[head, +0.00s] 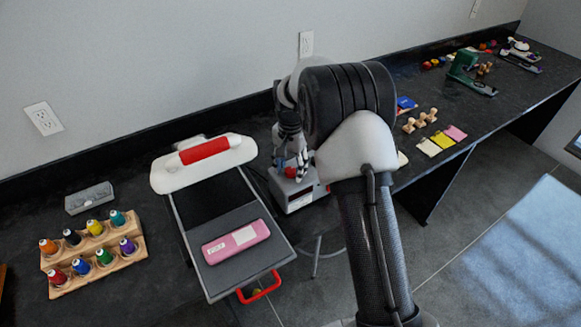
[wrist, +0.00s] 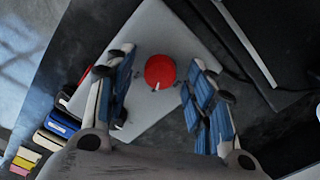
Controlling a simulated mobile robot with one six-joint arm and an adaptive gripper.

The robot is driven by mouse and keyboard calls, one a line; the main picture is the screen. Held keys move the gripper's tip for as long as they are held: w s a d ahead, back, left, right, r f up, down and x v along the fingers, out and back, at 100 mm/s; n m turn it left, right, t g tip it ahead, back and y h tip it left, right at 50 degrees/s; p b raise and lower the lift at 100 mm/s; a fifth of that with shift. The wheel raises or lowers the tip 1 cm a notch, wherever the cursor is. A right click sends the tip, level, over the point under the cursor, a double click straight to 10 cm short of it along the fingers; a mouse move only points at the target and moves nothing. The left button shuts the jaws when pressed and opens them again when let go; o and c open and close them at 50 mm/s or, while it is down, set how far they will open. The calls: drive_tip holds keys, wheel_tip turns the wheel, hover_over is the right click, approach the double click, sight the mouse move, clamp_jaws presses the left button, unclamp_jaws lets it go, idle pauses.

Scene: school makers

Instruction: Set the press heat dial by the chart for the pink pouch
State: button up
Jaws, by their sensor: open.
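The pink pouch (head: 222,250) lies flat on the grey bed of the press (head: 205,280); its white label is too small to read. The press's white upper plate (head: 165,178) with a red handle is raised at the back. To its right is a grey control box (head: 298,201) with a display I cannot read. Its red dial (wrist: 160,72) has a pale mark at the lower edge in the wrist view. My gripper (wrist: 162,62) is open over the box, with one finger on each side of the dial; contact is not clear. I cannot make out a heat chart.
A wooden rack (head: 95,262) of several thread spools and a grey block (head: 89,198) are left of the press. Stamps (head: 421,119), coloured pads (head: 436,145) and a green tool (head: 470,75) lie along the bench to the right. My arm hides part of the bench.

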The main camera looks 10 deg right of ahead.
drive_tip(key=shift+c, duration=0.3)
drive_tip(key=c, duration=1)
drive_tip(key=shift+n+p, duration=0.3)
drive_tip(key=shift+p, duration=0.05)
drive_tip(key=shift+r+n+p, duration=0.1)
drive_tip(key=shift+n+p, duration=0.65)
drive_tip(key=shift+n, duration=0.25)
drive_tip(key=n+p, duration=0.2)
drive_tip(key=n, duration=0.1)
drive_tip(key=shift+n, duration=0.3)
drive_tip(key=n+p, duration=0.1)
drive_tip(key=n, duration=0.4)
drive_tip(key=shift+n+p, duration=0.3)
drive_tip(key=shift+p, duration=0.1)
